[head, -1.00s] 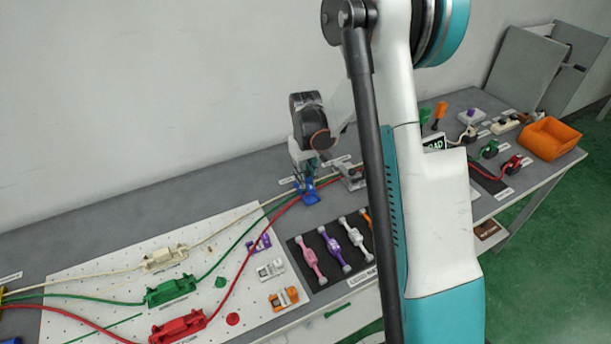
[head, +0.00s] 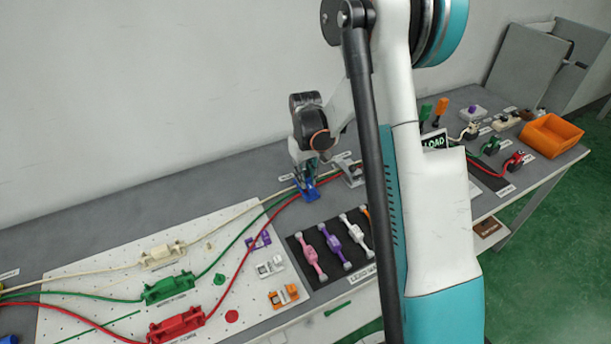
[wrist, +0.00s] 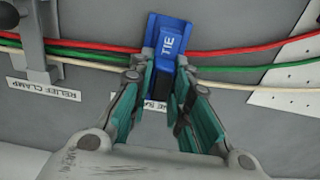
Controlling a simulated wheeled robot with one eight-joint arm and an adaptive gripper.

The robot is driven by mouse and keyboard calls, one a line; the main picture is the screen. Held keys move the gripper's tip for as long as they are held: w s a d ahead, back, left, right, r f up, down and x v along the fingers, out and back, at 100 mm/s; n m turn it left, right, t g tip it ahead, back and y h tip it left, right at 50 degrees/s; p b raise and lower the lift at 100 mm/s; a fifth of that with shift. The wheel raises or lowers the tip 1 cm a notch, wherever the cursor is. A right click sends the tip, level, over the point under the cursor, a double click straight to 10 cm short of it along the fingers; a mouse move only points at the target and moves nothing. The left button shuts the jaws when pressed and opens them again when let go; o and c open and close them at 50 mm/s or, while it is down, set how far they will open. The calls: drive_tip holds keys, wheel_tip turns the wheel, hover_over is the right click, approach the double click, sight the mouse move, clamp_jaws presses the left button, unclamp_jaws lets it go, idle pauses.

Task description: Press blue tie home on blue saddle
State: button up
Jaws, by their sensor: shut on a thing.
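The blue tie (wrist: 170,42), lettered TIE, lies along the blue saddle (wrist: 152,28) in the wrist view. Red, green and white cables pass in from both sides at the saddle and are hidden under the blue parts. My gripper (wrist: 163,88) has its fingers either side of the tie's near, dark end, and is shut on the tie. How deep the tie sits in the saddle cannot be told. In the head view my gripper (head: 306,176) is over the blue saddle (head: 309,196), and the tie is mostly hidden there.
A grey relief clamp (head: 350,172) stands close to the right of the saddle in the head view. A white pegboard (head: 110,280) with cable holders is to the left. A dark tray (head: 340,272) of coloured links lies in front. An orange bin (head: 551,137) is far right.

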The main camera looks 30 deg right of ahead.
drive_tip(key=shift+f, duration=0.35)
drive_tip(key=o, duration=0.9)
drive_tip(key=shift+c, duration=0.2)
drive_tip(key=o, duration=0.5)
drive_tip(key=shift+r, duration=0.15)
drive_tip(key=shift+r+p, duration=1.8)
drive_tip(key=shift+r, duration=1.55)
